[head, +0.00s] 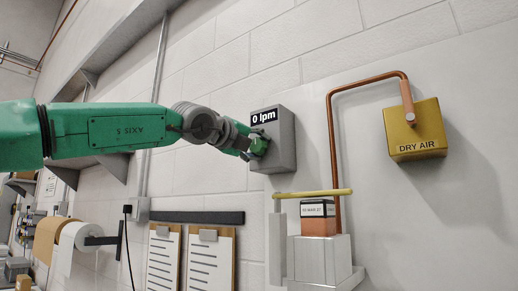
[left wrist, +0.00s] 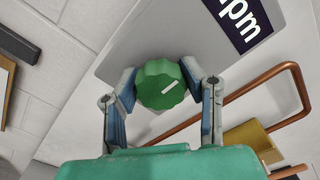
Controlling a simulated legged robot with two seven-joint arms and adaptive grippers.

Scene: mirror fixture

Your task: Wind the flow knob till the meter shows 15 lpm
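The flow meter (head: 284,150) is a grey box on the wall, and its dark display (head: 264,117) reads "0 lpm". The left wrist view shows part of the display (left wrist: 238,18), with "pm" legible. The green flow knob (left wrist: 160,85) is a lobed disc with a white pointer mark on the meter's grey face. In the head view my left gripper (head: 258,145) is at the meter's front and largely hides the knob. In the left wrist view my left gripper (left wrist: 161,86) has a finger on each side of the knob, both seemingly touching it. My right gripper is not in view.
A copper pipe (head: 333,130) runs to the brass "DRY AIR" box (head: 428,150) at right. Below the meter are a yellow bar (head: 310,193) and a grey fixture (head: 320,255). Two clipboards (head: 209,262) and a paper roll (head: 75,240) hang lower left.

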